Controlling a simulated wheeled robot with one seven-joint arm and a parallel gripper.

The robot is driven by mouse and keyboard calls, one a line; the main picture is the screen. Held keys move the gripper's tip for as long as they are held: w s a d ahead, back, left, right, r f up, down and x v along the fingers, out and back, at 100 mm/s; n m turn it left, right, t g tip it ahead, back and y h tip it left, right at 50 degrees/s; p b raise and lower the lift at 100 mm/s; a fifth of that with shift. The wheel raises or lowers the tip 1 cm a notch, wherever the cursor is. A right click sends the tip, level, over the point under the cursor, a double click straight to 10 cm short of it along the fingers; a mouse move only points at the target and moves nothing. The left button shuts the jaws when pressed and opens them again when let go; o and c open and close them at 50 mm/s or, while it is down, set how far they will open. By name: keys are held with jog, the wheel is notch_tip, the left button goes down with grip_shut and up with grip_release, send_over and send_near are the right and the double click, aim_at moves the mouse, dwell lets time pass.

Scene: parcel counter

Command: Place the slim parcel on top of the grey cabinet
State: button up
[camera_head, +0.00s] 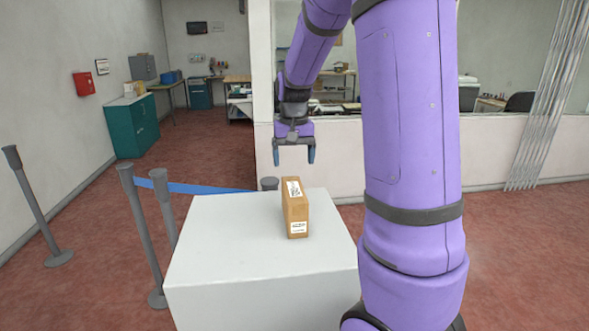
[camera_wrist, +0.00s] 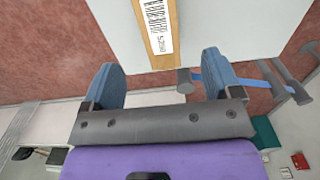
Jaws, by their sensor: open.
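The slim parcel (camera_head: 296,211) is a narrow brown box with white labels. It stands upright on the flat top of a pale grey, box-shaped cabinet (camera_head: 228,245), near its back right part. My gripper (camera_head: 293,160) is open and empty, with its blue fingers pointing down above and beyond the parcel, apart from it. In the wrist view, the parcel's labelled top (camera_wrist: 158,35) shows past the open fingers (camera_wrist: 162,75), at the upper middle. The pale cabinet top (camera_wrist: 228,30) shows around it. The parcel's far side is hidden.
Barrier posts (camera_head: 141,230) with a blue belt (camera_head: 195,188) stand left of and behind the pale cabinet. A teal cabinet (camera_head: 132,127) stands by the left wall. A low white partition (camera_head: 340,160) runs behind. The left of the pale top is clear.

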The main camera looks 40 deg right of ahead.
jog(key=s+a+r+n+t, duration=0.2)
jog(key=s+a+r+n, duration=0.1)
jog(key=s+a, duration=0.6)
jog(key=s+a+r+n+t, duration=0.3)
jog(key=s+a+r, duration=0.3)
jog(key=s+a, duration=0.4)
jog(key=s, duration=0.3)
jog(key=shift+a+r+n, duration=0.2)
jog(key=shift+r+n, duration=0.05)
jog(key=shift+n, duration=0.15)
jog(key=shift+w, duration=0.1)
jog(key=shift+c, duration=0.2)
